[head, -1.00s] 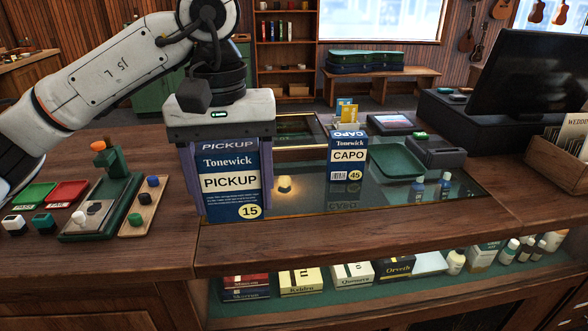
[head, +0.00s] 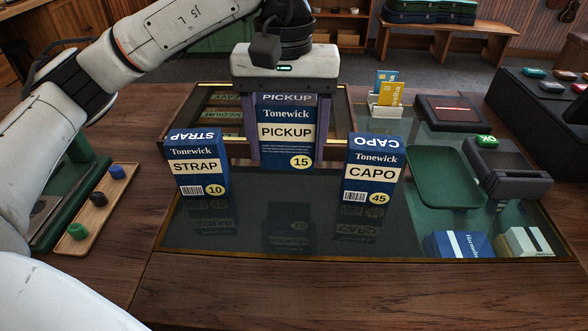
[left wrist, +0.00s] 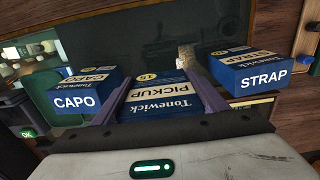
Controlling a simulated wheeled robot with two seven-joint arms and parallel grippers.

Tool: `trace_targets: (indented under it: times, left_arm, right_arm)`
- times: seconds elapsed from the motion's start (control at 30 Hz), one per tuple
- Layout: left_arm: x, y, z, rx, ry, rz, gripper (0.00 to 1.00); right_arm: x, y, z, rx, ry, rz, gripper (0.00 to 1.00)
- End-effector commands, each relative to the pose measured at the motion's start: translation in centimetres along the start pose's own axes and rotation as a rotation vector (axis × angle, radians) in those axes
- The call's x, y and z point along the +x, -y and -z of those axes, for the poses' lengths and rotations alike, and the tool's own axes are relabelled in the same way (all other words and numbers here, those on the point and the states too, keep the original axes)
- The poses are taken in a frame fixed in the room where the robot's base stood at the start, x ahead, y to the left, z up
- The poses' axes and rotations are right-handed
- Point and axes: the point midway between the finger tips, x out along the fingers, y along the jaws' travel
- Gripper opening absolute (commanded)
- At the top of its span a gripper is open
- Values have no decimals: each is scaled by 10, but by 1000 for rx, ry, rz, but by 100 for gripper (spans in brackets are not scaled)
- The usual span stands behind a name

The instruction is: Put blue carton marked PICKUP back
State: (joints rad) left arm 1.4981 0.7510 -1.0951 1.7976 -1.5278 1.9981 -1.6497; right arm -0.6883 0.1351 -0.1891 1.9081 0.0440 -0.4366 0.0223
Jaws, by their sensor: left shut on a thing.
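The blue carton marked PICKUP (head: 285,146) stands upright between the fingers of my left gripper (head: 288,135), which is shut on it. It is over the glass counter top, between and a little behind the two other cartons; I cannot tell whether its base touches the glass. The left wrist view also shows the PICKUP carton (left wrist: 157,102) between the fingers (left wrist: 155,92). The blue STRAP carton (head: 197,172) stands to its left and the blue CAPO carton (head: 371,171) to its right in the head view. My right gripper is not in view.
A green tray (head: 444,178) and a card holder (head: 388,103) are to the right on the counter. A wooden tray with small knobs (head: 97,208) is at the left. The glass in front of the cartons (head: 285,232) is clear. An open-topped drawer (head: 214,108) lies behind.

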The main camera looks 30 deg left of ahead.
Motion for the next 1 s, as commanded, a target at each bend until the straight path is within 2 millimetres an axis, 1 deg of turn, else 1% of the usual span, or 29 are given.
trace_targets:
  times: [0.03, 0.07, 0.27, 0.5, 0.73, 0.87, 0.9, 0.97, 1.0]
  left_arm:
    - [10, 1, 0, -1, 1, 1, 41]
    - [14, 1, 0, 0, 2, 1, 41]
    - [29, 0, 0, -1, -1, -1, 41]
    - [60, 1, 0, -1, -1, 0, 41]
    - [62, 0, 0, 0, -3, -2, 41]
    - [66, 0, 0, 0, -2, -2, 41]
    - [66, 0, 0, 0, -2, -1, 68]
    - [65, 0, 0, -1, -2, -1, 78]
    - [65, 0, 0, -1, -2, -1, 85]
  right_arm:
    - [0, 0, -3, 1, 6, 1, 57]
    - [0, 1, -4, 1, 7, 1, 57]
    - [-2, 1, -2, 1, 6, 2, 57]
    - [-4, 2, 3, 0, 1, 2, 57]
    - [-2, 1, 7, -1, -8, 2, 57]
    - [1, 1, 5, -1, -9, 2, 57]
    - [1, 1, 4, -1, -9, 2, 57]
    - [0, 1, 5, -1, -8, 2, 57]
    - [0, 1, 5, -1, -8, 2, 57]
